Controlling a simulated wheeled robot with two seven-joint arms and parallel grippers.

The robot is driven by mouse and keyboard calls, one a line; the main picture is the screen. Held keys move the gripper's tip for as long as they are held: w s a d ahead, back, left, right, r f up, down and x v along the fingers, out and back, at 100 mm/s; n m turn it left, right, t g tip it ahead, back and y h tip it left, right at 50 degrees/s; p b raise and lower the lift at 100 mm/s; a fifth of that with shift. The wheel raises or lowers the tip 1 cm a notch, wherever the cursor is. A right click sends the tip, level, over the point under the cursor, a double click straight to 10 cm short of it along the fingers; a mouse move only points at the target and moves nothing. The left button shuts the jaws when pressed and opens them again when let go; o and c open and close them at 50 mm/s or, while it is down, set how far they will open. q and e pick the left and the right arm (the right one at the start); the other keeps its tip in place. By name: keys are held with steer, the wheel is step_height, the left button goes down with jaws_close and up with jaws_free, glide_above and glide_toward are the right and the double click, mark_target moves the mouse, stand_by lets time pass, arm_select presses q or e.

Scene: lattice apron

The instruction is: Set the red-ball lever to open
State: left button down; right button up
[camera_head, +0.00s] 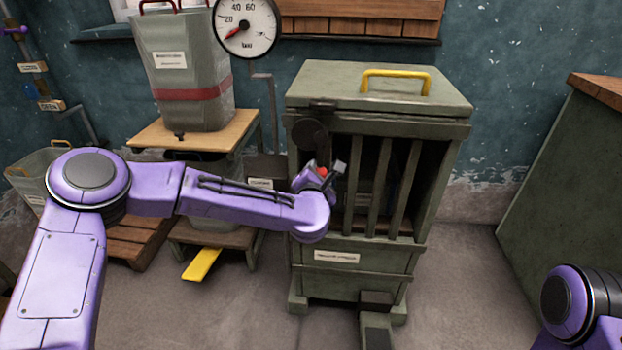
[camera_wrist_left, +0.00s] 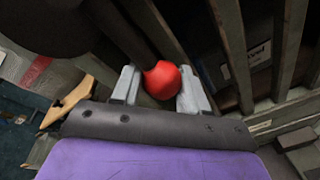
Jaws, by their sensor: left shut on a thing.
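The red ball (camera_head: 322,171) is the knob on the end of a dark lever on the front left of the green slatted cabinet (camera_head: 338,257). The lever hangs down from a round dark pivot (camera_head: 309,134). In the left wrist view the red ball (camera_wrist_left: 161,80) sits between the two grey fingertips, with the dark lever rod (camera_wrist_left: 128,33) running up and left from it. My left gripper (camera_head: 328,173) is shut on the ball; it also shows in the left wrist view (camera_wrist_left: 158,88). My right gripper is out of view; only part of that arm shows at lower right.
The cabinet has a yellow lid handle (camera_head: 396,75) and upright slats (camera_head: 378,185) close beside the lever. A grey bin (camera_head: 183,85) stands on a wooden stand at left. A dial gauge (camera_head: 246,27) hangs behind. A green counter (camera_head: 570,190) is at right, with bare floor before it.

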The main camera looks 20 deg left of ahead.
arm_select(q)
steer(key=shift+d+r, duration=0.15)
steer(key=shift+d, duration=0.25)
steer(key=shift+r, duration=0.15)
steer(key=c, duration=0.7)
jaws_free()
steer(key=shift+w+d, duration=0.1)
steer(key=shift+d, duration=0.05)
steer(key=shift+s, duration=0.2)
steer(key=v, duration=1)
steer(key=shift+s, duration=0.15)
